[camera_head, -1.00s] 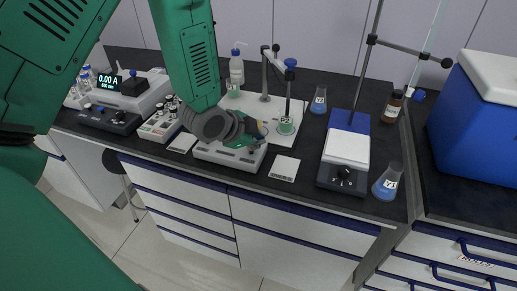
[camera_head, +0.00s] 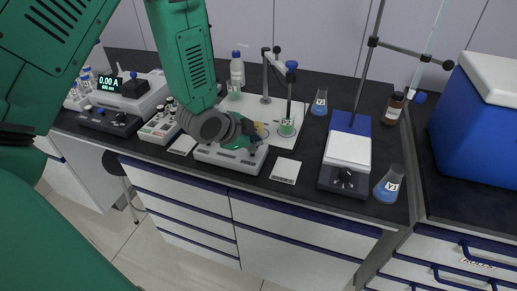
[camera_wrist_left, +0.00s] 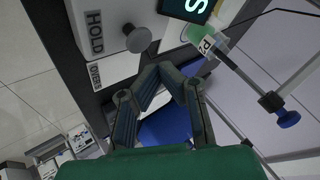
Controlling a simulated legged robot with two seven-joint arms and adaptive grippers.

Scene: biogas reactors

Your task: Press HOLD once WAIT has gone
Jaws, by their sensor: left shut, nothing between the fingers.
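The HOLD label (camera_wrist_left: 96,33) is on a white device in the left wrist view, beside a round grey button (camera_wrist_left: 138,39). A dark display (camera_wrist_left: 186,8) is cut off at the top edge; only part of a pale "S"-like character shows, so WAIT cannot be read. In the head view the white device (camera_head: 228,157) stands at the bench's front, partly covered by my left gripper (camera_head: 258,131). In the left wrist view my left gripper (camera_wrist_left: 162,72) is shut and empty, its tips a little apart from the button in the picture. My right gripper is out of view.
A stirring stand with a beaker (camera_head: 287,127) is just right of the left gripper. A blue-and-white plate device (camera_head: 347,150), flasks (camera_head: 388,185) and a brown bottle (camera_head: 394,107) stand further right. A white card (camera_head: 285,170) lies at the front.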

